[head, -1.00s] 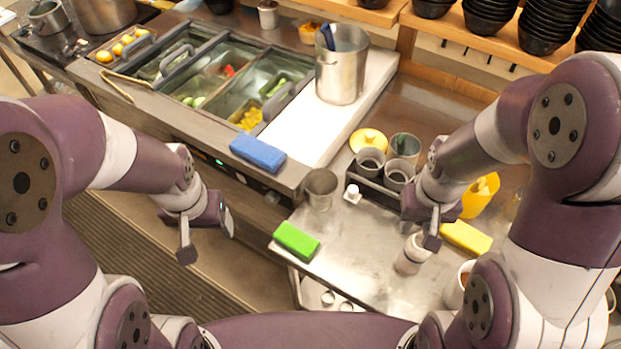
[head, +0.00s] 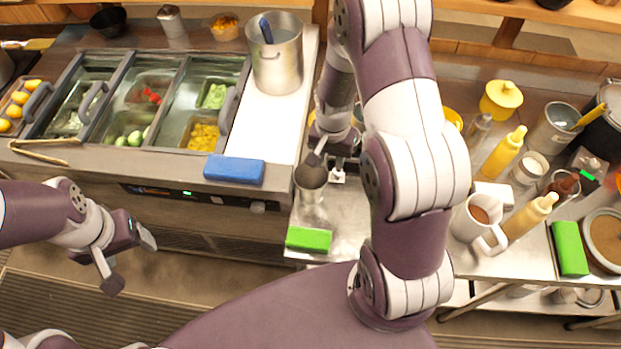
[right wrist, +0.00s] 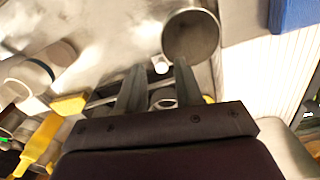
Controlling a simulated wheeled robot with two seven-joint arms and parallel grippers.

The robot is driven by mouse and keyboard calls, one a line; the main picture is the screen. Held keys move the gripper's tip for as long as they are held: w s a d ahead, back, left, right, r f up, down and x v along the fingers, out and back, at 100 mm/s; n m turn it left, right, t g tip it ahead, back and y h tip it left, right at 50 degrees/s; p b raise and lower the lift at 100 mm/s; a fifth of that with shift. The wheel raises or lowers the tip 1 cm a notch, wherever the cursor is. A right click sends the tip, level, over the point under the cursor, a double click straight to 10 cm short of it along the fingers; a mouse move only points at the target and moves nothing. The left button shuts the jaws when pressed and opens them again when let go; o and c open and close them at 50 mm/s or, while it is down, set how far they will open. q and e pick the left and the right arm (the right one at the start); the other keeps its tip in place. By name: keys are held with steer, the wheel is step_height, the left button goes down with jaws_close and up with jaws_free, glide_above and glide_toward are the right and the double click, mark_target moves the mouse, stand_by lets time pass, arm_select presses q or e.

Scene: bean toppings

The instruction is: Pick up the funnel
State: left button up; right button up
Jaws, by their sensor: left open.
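A round metal vessel (head: 310,177), open at the top, stands near the counter corner. It also shows in the right wrist view (right wrist: 190,38), just beyond the fingertips. I cannot tell surely whether it is the funnel. A yellow cone-topped piece (head: 501,98) at the right back also looks funnel-like. My right gripper (head: 319,155) is above the metal vessel's far rim in the head view. Its fingers (right wrist: 160,72) are apart with nothing held; contact with the vessel cannot be told. My left gripper (head: 130,262) is open and empty in front of the counter, at left.
A green sponge (head: 308,239) lies in front of the vessel and a blue sponge (head: 234,170) to its left. A tall metal pot (head: 277,62) stands on the white board. Squeeze bottles (head: 503,153) and a white mug (head: 478,222) crowd the right. My right arm hides the middle.

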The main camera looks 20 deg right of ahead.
mark_target(325, 183)
steer(key=f, duration=0.1)
steer(key=f+p, duration=0.1)
steer(key=a+f, duration=0.1)
steer(key=shift+w+a+f, duration=0.1)
steer(key=shift+w+f, duration=0.15)
steer(key=f, duration=0.1)
steer(key=f+p, duration=0.1)
steer(key=f, duration=0.1)
steer(key=shift+s+d+f, duration=0.3)
steer(key=shift+f, duration=0.05)
steer(key=shift+w+f, duration=0.1)
steer(key=shift+a, duration=0.1)
steer(key=c, duration=0.4)
jaws_close()
arm_select(q)
steer(key=shift+w+a+r, duration=0.15)
steer(key=shift+a+r, duration=0.05)
steer(key=shift+r, duration=0.4)
steer(key=shift+w+a+r, duration=0.1)
steer(key=shift+a+r, duration=0.1)
steer(key=shift+r, duration=0.35)
